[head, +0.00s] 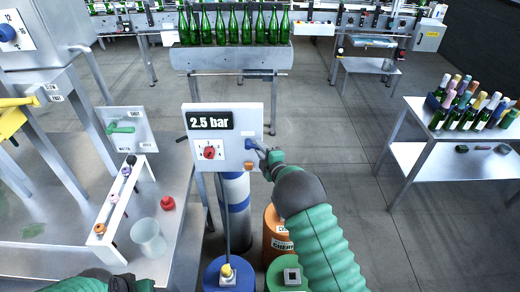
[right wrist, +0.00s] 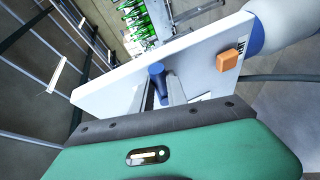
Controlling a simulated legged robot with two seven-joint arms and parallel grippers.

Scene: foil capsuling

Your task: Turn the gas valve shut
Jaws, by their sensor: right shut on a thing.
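The gas valve is a blue handle (head: 249,143) on the right side of the white panel (head: 240,165) that carries a "2.5 bar" display (head: 209,120). My right gripper (head: 257,148) is at the panel's right edge, shut on the blue handle. In the right wrist view the blue handle (right wrist: 157,72) stands between the two fingers of my right gripper (right wrist: 160,90). The fingers hide part of the handle, and its exact angle is hard to tell. My left arm shows only at the bottom left edge, with no fingers visible.
A steel table (head: 70,225) at left holds a clear cup (head: 148,238) and a red object (head: 167,203). Bottles stand on a right-hand table (head: 440,160).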

